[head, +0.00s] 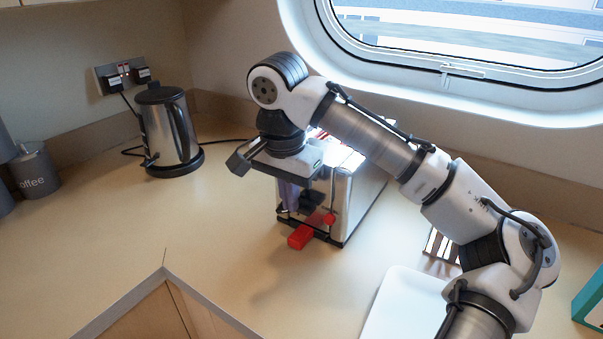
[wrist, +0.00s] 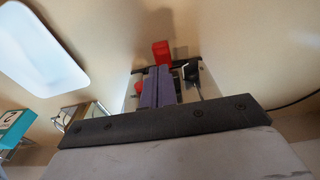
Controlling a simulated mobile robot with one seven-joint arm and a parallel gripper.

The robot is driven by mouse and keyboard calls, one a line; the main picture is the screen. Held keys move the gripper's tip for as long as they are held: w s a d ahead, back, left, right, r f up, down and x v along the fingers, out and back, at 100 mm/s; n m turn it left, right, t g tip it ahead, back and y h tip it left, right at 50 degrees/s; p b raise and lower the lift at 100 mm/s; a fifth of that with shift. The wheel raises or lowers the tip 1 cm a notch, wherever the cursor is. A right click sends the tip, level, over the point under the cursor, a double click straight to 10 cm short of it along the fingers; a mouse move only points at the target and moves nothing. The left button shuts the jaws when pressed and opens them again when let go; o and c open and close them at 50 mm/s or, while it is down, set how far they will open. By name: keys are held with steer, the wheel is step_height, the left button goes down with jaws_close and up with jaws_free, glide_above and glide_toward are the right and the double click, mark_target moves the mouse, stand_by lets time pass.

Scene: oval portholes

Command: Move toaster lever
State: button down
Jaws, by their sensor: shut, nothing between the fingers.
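The toaster (head: 352,205) is a silver box on the counter below the window, partly hidden behind my arm. A red lever (head: 300,237) sticks out low at its front end, and a round red knob (head: 328,218) sits beside it. My gripper (head: 290,207) points down in front of the toaster's end, its purple fingers shut and empty, just above the red lever. In the wrist view, the shut fingers (wrist: 158,72) have the red lever (wrist: 161,52) just past their tips. I cannot tell whether they touch it.
A steel kettle (head: 168,130) stands at the left by the wall sockets, with a grey canister (head: 35,170) further left. A white tray (head: 395,305) and a rack (head: 440,250) lie at the right. A teal box (head: 590,300) is at the right edge. The counter left of the toaster is clear.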

step_height(320, 180, up, 14)
steer(key=s, duration=0.1)
steer(key=shift+a+f, duration=0.15)
steer(key=shift+a, duration=0.2)
steer(key=shift+s+p, duration=0.1)
steer(key=shift+p, duration=0.25)
